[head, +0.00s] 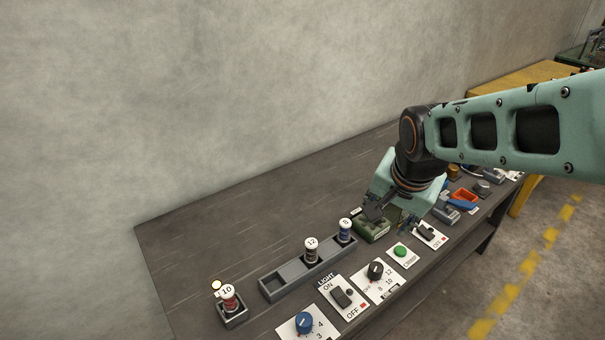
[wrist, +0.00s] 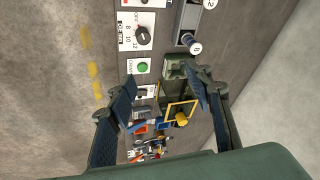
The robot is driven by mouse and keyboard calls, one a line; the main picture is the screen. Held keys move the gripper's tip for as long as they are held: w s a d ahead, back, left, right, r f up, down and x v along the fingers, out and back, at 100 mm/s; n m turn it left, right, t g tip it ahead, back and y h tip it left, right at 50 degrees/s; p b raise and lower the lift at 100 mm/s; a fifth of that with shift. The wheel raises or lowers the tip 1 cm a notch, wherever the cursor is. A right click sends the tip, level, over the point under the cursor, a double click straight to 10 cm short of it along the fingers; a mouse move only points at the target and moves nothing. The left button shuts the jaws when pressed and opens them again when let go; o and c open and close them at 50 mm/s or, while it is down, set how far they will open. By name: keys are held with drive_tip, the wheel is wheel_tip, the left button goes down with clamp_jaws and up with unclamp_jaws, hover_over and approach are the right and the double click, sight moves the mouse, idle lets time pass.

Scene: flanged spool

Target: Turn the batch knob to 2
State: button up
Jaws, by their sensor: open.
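A blue knob (head: 304,322) sits on a white plate at the bottom edge of the head view, with 4 and 3 printed on its right side. The rest of its scale is cut off or unreadable, and I cannot tell its setting. I see no readable batch label. A black knob (head: 375,270) stands on another white plate marked OFF, 8, 10 and 12; it also shows in the wrist view (wrist: 142,36). My gripper (head: 388,212) is open and empty, above the bench near a green box (head: 371,231), well up and right of the blue knob. Its spread fingers show in the wrist view (wrist: 165,95).
A LIGHT switch (head: 341,297) lies between the two knobs. A grey rack (head: 285,281) holds spools marked 12 and 8; a spool marked 10 (head: 229,299) stands at left. A green button (head: 400,250) and another switch (head: 426,232) lie right. The bench's back left is clear.

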drive_tip(key=w+d+f+m+h+b, duration=0.1)
drive_tip(key=w+d+f+m, duration=0.1)
drive_tip(key=w+f, duration=0.25)
drive_tip(key=n+g+y+b, duration=0.2)
drive_tip(key=n+g+b, duration=0.25)
drive_tip(key=n, duration=0.65)
hover_over(304, 319)
wheel_tip(304, 319, down, 13)
wheel_tip(304, 319, down, 10)
drive_tip(key=shift+f, duration=0.1)
drive_tip(key=shift+c, duration=0.3)
drive_tip(key=c, duration=1.1)
